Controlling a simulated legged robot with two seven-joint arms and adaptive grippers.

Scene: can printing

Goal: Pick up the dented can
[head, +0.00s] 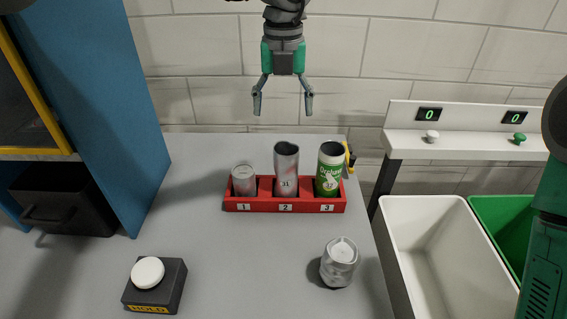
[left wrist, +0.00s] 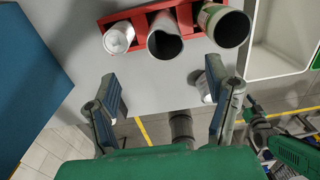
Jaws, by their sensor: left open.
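The can in slot 2 (head: 286,168) of the red rack is tall, silver and pinkish, and its rim is bent out of round. It stands upright, and the bent open rim also shows in the left wrist view (left wrist: 164,44). My left gripper (head: 283,103) is open and empty, above the rack and apart from the cans. Its two fingers (left wrist: 162,88) are spread in the left wrist view, with the rack beyond them. My right arm shows at the right edge of the head view, but its gripper is out of view.
The red rack (head: 285,207) also holds a short silver can (head: 243,179) in slot 1 and a green can (head: 329,172) in slot 3. Another silver can (head: 340,264) stands on the grey table. A HOLD button (head: 148,272) is front left. White (head: 396,231) and green bins stand right.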

